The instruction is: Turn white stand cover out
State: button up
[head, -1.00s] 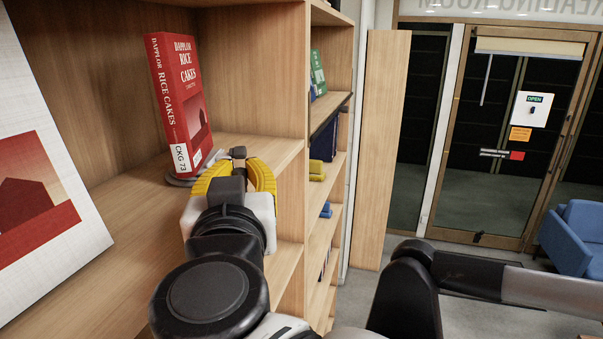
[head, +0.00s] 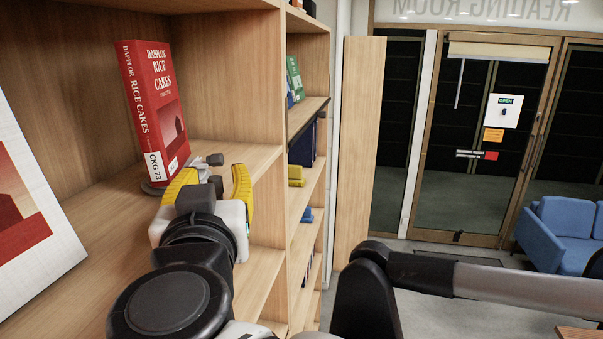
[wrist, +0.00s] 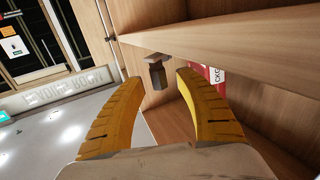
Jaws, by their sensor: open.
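A red book (head: 155,110) titled "Dapplor Rice Cakes" stands upright on the shelf in the head view, its spine toward the left front and its cover toward the right. A grey stand base (head: 152,188) shows in part under it; I cannot tell a white stand there. A dark grey knob (head: 215,160) sits just beyond my gripper (head: 215,178), which is open with yellow fingers apart. In the wrist view the knob (wrist: 157,75) lies between the fingers, ahead of the tips, untouched as far as I can see. A sliver of the book (wrist: 215,78) shows behind one finger.
A white panel with a red picture (head: 30,215) leans at the left of the shelf. The wooden upright (head: 278,100) stands close right of my gripper. Beyond it are shelves with a few books (head: 303,147), a glass door (head: 480,150) and a blue armchair (head: 570,235).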

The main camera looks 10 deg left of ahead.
jog(key=v, duration=1.2)
jog(key=shift+c, duration=0.5)
